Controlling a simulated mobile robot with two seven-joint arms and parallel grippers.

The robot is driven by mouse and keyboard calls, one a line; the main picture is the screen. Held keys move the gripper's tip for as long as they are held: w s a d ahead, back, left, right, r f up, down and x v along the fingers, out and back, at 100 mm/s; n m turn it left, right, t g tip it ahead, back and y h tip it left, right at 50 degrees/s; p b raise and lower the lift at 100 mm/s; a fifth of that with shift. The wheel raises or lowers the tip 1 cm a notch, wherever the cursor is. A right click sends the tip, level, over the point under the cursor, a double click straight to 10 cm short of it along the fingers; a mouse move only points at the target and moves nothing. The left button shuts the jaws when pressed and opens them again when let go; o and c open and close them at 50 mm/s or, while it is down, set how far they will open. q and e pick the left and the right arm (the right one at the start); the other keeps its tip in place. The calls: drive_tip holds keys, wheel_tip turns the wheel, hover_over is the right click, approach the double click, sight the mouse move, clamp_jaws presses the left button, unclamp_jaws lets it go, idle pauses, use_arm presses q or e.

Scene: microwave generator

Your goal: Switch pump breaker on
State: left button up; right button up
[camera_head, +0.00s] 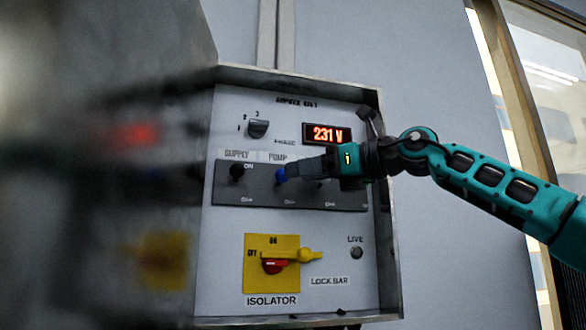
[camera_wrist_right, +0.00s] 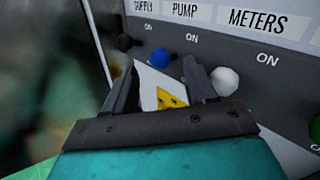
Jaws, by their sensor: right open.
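The pump breaker (camera_head: 281,175) has a blue knob and sits in the dark grey breaker strip (camera_head: 222,190) under the PUMP label. In the right wrist view the blue knob (camera_wrist_right: 160,57) shows just beyond and between my fingertips, below and left of its ON mark. I cannot tell which position its lever is in. My right gripper (camera_head: 292,171) reaches in from the right and its fingers are at the strip, hiding breakers right of the blue knob. In the wrist view the right gripper (camera_wrist_right: 160,75) is open and empty. My left gripper is not in view.
The black supply knob (camera_wrist_right: 123,42) is left of the blue one; the white meters knob (camera_wrist_right: 224,80) is close beside my right finger. A green knob (camera_wrist_right: 315,130) is farther right. Below are the yellow isolator (camera_head: 260,285) and live lamp (camera_head: 356,252). The display (camera_head: 327,134) reads 231 V.

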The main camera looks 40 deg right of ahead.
sight(281, 179)
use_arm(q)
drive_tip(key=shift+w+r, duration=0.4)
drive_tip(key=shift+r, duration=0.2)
use_arm(e)
drive_tip(key=shift+x, duration=1.65)
drive_tip(key=shift+c, duration=0.2)
drive_tip(key=c, duration=1)
use_arm(q)
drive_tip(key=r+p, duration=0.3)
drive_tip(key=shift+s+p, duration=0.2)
drive_tip(key=shift+p, duration=0.1)
use_arm(e)
drive_tip(key=shift+r+m+g, duration=0.4)
drive_tip(key=shift+m+g, duration=0.1)
drive_tip(key=shift+g, duration=0.1)
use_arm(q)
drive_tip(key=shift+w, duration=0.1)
use_arm(e)
drive_tip(key=o, duration=1)
